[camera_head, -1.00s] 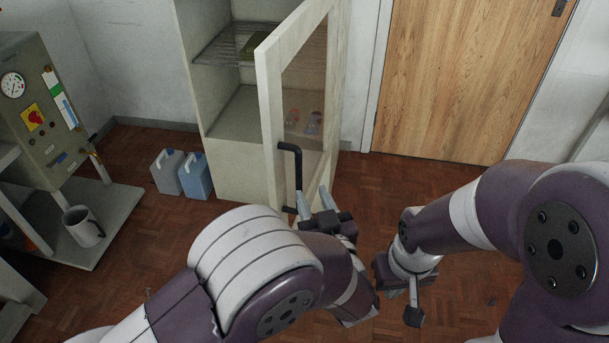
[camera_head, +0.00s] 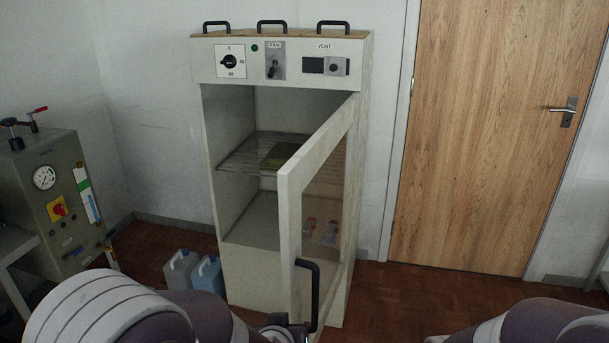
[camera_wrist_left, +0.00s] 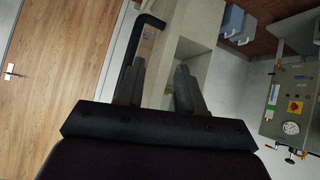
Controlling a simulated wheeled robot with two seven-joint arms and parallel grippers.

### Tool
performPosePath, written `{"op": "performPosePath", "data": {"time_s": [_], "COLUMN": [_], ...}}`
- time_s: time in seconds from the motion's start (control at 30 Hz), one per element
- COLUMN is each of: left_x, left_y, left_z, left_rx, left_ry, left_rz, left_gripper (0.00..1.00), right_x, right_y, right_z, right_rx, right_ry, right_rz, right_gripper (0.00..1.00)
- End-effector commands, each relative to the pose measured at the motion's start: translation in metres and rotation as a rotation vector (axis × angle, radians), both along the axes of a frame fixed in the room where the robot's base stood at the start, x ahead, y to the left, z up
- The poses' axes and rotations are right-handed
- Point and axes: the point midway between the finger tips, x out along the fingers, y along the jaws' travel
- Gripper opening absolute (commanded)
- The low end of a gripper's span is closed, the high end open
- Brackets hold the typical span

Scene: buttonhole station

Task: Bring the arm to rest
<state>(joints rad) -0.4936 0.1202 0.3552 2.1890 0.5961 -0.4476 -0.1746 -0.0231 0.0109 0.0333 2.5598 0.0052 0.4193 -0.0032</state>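My left gripper (camera_wrist_left: 160,75) shows in the left wrist view with its two grey fingers apart and nothing between them. The black door handle (camera_wrist_left: 140,40) lies just beyond and to the left of the fingers there; I cannot tell whether they touch. In the head view only a small dark part of this gripper (camera_head: 282,324) shows at the bottom edge, left of the door handle (camera_head: 310,290). My left arm (camera_head: 110,312) fills the bottom left. My right arm (camera_head: 550,325) shows at the bottom right, and its gripper is out of the picture.
A tall cabinet (camera_head: 230,72) stands ahead with its glazed door (camera_head: 290,220) swung open toward me. A grey-green machine (camera_head: 30,175) is at the left. Two jugs (camera_head: 182,272) stand on the floor beside the cabinet. A closed wooden door (camera_head: 480,130) is at the right.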

Motion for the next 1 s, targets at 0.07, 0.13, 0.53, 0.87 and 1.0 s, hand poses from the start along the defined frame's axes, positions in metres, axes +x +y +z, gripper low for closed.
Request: {"op": "performPosePath", "data": {"time_s": [0.07, 0.13, 0.53, 0.87, 1.0], "left_x": [-0.030, -0.063, -0.165, -0.164, -0.164], "left_y": [0.043, 0.075, 0.154, 0.153, 0.153], "left_z": [-0.012, -0.021, 0.068, 0.164, 0.162], "left_rx": [0.019, 0.049, 0.154, 0.154, 0.153], "left_ry": [0.194, 0.357, 0.751, 0.750, 0.750], "left_rz": [-0.023, -0.035, -0.005, -0.007, -0.008], "left_gripper": [0.37, 0.37, 0.37, 0.37, 0.37], "right_x": [0.000, 0.000, 0.001, 0.000, 0.000], "right_y": [0.000, 0.000, 0.000, 0.000, 0.000], "right_z": [0.000, 0.000, 0.098, 0.194, 0.192], "right_rx": [0.000, 0.000, 0.000, 0.000, 0.000], "right_ry": [0.000, 0.000, -0.002, 0.000, 0.000], "right_rz": [0.000, 0.000, 0.000, 0.000, 0.000], "right_gripper": [0.00, 0.00, 0.00, 0.00, 0.00]}}
